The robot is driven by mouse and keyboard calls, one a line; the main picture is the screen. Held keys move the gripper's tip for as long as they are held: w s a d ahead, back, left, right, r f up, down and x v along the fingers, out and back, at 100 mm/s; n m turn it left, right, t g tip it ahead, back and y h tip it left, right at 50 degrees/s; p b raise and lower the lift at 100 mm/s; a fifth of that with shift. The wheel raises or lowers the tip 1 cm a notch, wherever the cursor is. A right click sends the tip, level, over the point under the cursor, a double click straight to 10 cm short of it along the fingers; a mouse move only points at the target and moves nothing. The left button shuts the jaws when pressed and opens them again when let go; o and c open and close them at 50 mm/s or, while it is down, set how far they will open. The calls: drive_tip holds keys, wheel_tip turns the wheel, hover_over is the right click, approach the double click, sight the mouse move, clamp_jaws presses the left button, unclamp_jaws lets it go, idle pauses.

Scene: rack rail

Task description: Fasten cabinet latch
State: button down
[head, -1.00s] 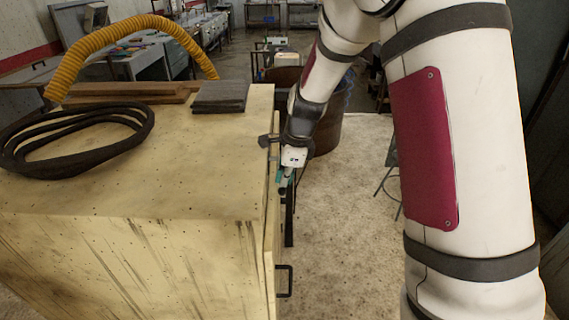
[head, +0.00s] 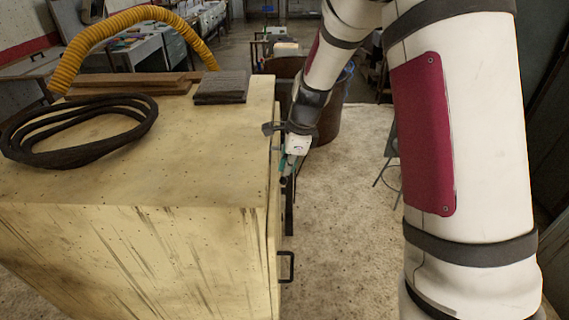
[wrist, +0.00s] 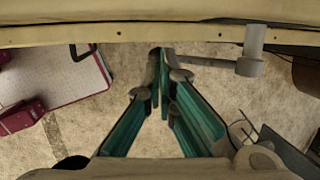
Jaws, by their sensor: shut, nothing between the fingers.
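The cabinet (head: 150,170) is pale yellow wood and fills the left of the head view. Its door edge runs down the right side, with a black handle (head: 287,267); the handle also shows in the wrist view (wrist: 82,53). My gripper (head: 284,180) points down beside the door side. In the wrist view my gripper (wrist: 161,56) is shut and empty, its teal fingers meeting just below the cabinet's edge. A grey latch (wrist: 250,66), a post with a bar, lies right of the fingertips. The bar's left end is close to them; I cannot tell whether they touch.
A black hose coil (head: 75,132), wooden boards (head: 125,86) and a dark slab (head: 221,87) lie on the cabinet top. A yellow hose (head: 75,60) arches behind them. A brown barrel (head: 328,115) stands beyond my gripper.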

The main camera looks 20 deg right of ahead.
drive_tip(key=s+r, duration=0.7)
drive_tip(key=r, duration=0.2)
drive_tip(key=shift+s+r, duration=0.15)
drive_tip(key=shift+r, duration=0.05)
